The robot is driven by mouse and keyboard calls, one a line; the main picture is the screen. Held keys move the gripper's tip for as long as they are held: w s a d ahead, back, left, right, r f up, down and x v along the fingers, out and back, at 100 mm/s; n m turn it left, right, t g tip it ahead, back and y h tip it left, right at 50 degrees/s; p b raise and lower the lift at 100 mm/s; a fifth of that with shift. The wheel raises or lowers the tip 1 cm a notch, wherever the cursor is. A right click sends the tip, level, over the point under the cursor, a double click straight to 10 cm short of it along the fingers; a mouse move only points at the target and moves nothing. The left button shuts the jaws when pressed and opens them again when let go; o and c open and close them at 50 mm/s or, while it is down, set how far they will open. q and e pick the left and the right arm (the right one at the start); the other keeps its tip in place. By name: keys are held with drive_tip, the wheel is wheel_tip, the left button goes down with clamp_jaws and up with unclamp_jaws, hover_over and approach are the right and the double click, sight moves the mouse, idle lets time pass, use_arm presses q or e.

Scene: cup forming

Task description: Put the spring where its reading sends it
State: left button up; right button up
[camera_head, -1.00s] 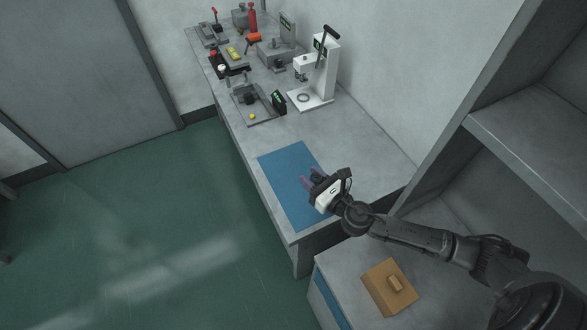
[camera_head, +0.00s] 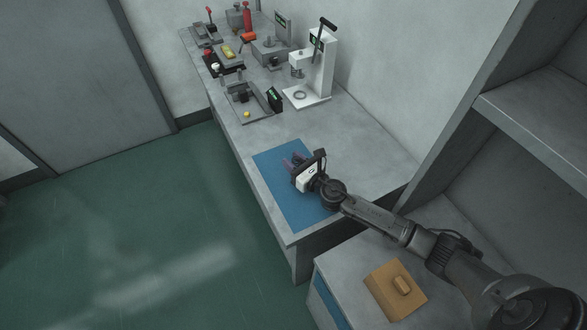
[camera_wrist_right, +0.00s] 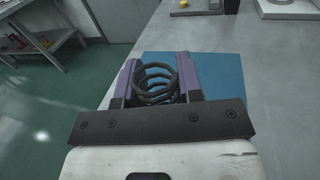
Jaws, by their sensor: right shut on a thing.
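My right gripper (camera_head: 292,162) is above the blue mat (camera_head: 284,205) near the front end of the long bench. In the right wrist view its purple-lined fingers (camera_wrist_right: 156,80) are shut on a dark coil spring (camera_wrist_right: 155,75), one finger on each side of the coils. In the head view the spring is too small and hidden to make out. A white lever press (camera_head: 322,65) stands farther back on the bench, with a ring on its base. A small dark display (camera_head: 274,98) with green digits stands beside a grey fixture (camera_head: 246,97); its reading is too small to read. My left gripper is not in view.
Several other bench devices (camera_head: 270,50) crowd the far end. A wooden box (camera_head: 394,289) with a handle sits on the near cabinet. A shelf unit (camera_head: 530,117) rises at the right. The bench between mat and press is clear.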

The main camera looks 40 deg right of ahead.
wheel_tip(320, 180, down, 3)
drive_tip(key=shift+f+b, duration=0.1)
drive_tip(key=shift+b, duration=0.65)
drive_tip(key=o, duration=0.5)
drive_tip(key=shift+f, duration=0.1)
drive_tip(key=o, duration=0.4)
drive_tip(key=shift+o, duration=0.2)
